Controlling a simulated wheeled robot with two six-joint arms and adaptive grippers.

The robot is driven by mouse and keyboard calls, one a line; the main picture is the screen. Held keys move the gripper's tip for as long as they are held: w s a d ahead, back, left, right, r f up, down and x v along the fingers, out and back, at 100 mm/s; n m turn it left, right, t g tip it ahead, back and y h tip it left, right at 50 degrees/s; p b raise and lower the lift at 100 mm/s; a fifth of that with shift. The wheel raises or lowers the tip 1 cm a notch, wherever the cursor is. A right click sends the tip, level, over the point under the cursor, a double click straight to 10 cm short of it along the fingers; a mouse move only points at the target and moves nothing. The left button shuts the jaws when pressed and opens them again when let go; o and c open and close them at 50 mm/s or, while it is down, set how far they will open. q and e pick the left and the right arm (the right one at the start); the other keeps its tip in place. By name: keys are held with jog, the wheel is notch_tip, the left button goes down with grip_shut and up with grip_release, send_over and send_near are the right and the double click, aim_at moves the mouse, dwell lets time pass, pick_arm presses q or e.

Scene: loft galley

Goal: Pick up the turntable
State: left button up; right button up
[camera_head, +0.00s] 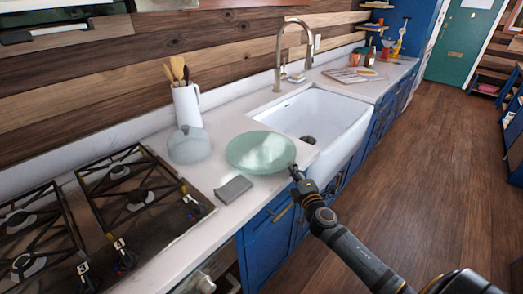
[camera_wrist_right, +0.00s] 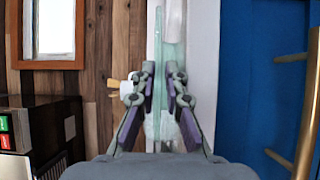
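The turntable (camera_head: 258,148) is a round, pale green, glassy disc. It sits on the white counter between the sink and the stove, close to the front edge. In the right wrist view it shows edge-on as a narrow green band (camera_wrist_right: 158,100). My right gripper (camera_head: 294,171) is at the disc's front right rim. In the wrist view its two fingers (camera_wrist_right: 160,88) stand on either side of the rim, with a gap visible between them. My left gripper is not in view.
A glass dome (camera_head: 189,146) and a white utensil crock (camera_head: 187,105) stand behind left. A grey block (camera_head: 233,189) lies in front left of the disc. The gas stove (camera_head: 125,200) is left; the white sink (camera_head: 318,120) and tall faucet (camera_head: 279,55) are right.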

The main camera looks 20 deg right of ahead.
jog(key=w, duration=0.3)
jog(key=shift+d+r, duration=0.15)
jog(key=shift+w, duration=0.2)
jog(key=shift+s, duration=0.1)
grip_shut()
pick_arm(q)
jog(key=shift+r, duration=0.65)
